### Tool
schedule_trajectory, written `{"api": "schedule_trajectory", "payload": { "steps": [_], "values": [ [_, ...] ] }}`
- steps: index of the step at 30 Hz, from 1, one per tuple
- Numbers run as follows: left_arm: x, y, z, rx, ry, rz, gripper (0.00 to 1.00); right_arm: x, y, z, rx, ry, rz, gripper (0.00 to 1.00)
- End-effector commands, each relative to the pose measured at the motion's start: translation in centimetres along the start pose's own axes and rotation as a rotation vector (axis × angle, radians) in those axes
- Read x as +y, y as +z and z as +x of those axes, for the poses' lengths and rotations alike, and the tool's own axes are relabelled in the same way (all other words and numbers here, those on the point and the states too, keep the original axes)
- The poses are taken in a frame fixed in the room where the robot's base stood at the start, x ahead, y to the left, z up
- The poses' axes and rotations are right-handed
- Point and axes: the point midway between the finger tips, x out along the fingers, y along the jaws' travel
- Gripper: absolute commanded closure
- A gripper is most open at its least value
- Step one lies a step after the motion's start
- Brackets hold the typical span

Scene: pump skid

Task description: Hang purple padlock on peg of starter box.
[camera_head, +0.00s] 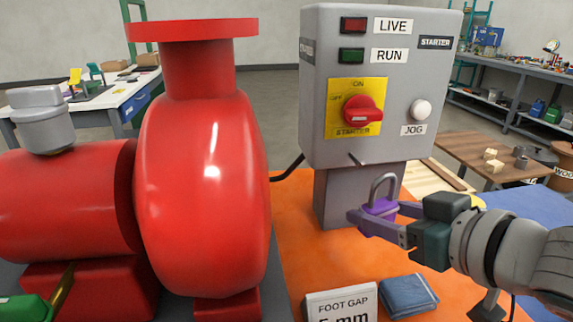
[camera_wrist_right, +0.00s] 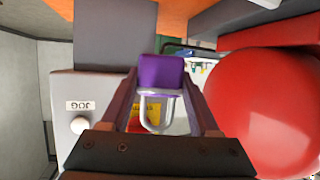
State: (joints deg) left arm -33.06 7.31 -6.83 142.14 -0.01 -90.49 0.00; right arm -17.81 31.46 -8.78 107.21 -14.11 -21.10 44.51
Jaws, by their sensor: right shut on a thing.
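The purple padlock (camera_head: 378,216) is in my right gripper (camera_head: 382,212), which is shut on its body. Its grey shackle points up in the head view. In the right wrist view the purple body (camera_wrist_right: 160,71) sits between the fingertips, with the shackle towards the palm. The starter box (camera_head: 375,95) is a grey box on a post, with a red knob on a yellow plate. A short thin peg (camera_head: 357,160) sticks out near its lower edge. The padlock is below and right of the peg in the picture, apart from it. My left gripper is not in view.
A big red pump (camera_head: 205,190) stands left of the box. An orange surface (camera_head: 300,235) lies below, with a FOOT GAP sign (camera_head: 340,303) and a folded blue cloth (camera_head: 408,296). A wooden table (camera_head: 480,150) is behind right.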

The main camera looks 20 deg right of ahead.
Motion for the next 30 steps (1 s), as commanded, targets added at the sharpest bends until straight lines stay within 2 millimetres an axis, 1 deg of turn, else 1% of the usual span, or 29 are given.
{"api": "schedule_trajectory", "payload": {
  "steps": [15, 30],
  "values": [
    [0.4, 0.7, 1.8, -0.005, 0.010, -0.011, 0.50, 0.8, -0.8, 3.0, 0.003, 0.000, -0.002, 1.00],
    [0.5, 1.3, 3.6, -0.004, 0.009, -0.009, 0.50, 1.7, -1.8, 6.0, 0.003, 0.001, -0.002, 1.00]
  ]
}}
